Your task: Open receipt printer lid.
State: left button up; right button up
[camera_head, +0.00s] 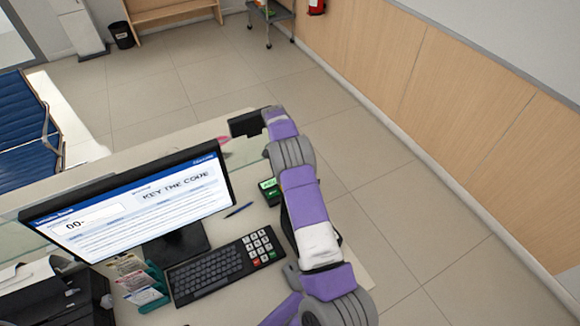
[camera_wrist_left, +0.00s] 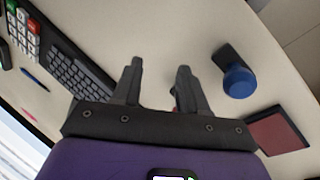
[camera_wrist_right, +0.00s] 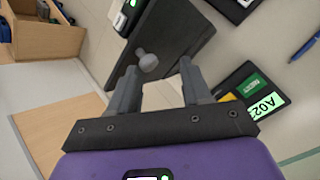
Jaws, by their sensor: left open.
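I cannot say for certain which device is the receipt printer. A black machine (camera_head: 62,300) with white paper on it stands at the lower left of the head view, partly cut off. My right gripper (camera_wrist_right: 159,68) is open and empty. Beyond its fingertips is a dark flat panel (camera_wrist_right: 178,42) with a round grey knob (camera_wrist_right: 148,62); contact cannot be told. In the head view my right arm reaches to the counter's far end. My left gripper (camera_wrist_left: 160,65) is open and empty over the counter, with a blue-topped stamp (camera_wrist_left: 238,80) to the right of its fingers.
The monitor (camera_head: 135,210) and keyboard (camera_head: 225,268) stand left of my arm. A ticket device (camera_wrist_right: 258,100) reading A02 lies beside my right gripper. A pen (camera_head: 239,209) lies on the counter (camera_head: 225,228). A red pad (camera_wrist_left: 277,130) is right of my left gripper.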

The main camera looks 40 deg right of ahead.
pick_arm(q)
jog(key=shift+r, duration=0.1)
jog(key=shift+r+p, duration=0.85)
jog(key=shift+p, duration=0.15)
pick_arm(e)
jog(key=a+v, duration=0.1)
jog(key=v, duration=0.5)
jog(key=shift+d+r, duration=0.2)
jog(key=shift+d, duration=0.2)
